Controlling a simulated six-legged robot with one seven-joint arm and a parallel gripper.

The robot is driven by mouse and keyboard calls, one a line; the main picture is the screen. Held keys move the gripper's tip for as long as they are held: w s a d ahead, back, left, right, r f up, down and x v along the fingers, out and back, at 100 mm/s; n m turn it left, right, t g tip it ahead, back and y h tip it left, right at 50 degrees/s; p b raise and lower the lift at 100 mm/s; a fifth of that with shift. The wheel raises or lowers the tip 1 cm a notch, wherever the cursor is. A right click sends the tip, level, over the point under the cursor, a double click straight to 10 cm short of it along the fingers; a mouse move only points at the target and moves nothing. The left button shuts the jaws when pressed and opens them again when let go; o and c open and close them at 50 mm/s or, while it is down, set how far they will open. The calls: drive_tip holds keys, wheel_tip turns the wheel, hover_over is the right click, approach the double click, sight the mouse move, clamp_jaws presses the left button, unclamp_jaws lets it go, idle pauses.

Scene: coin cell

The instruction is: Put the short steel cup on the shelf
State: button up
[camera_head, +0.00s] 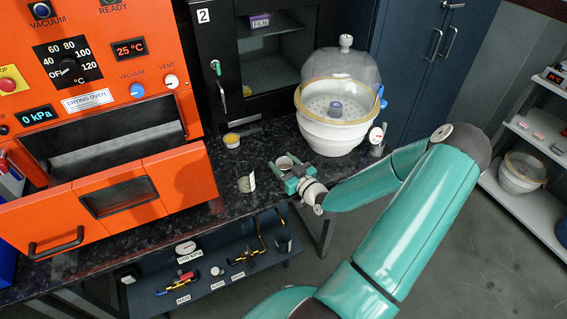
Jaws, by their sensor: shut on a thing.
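My gripper (284,168) is over the front part of the dark bench top, left of the white pot. It is shut on a small round metal cup (284,161), which looks like the short steel cup. The cup is upright between the fingers, with its open top showing; its lower part is hidden by the gripper. I cannot tell whether its base touches the bench. A blue-grey shelf (215,283) hangs under the bench, with gauges, valves and a dark cylinder (283,243) on it. A white shelf unit (516,190) stands at the far right.
An orange drying oven (150,205) stands at the left with its front lowered. A clear glass jar (244,184) and a yellow-rimmed tub (231,140) are left of my gripper. A domed white desiccator (330,133) stands close behind. Open floor (440,250) lies to the right.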

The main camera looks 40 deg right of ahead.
drive_tip(key=o, duration=1)
drive_tip(key=s, duration=0.9)
drive_tip(key=s+a, duration=0.1)
drive_tip(key=s, duration=0.3)
drive_tip(key=shift+s+r, duration=0.1)
drive_tip(key=shift+s, duration=0.3)
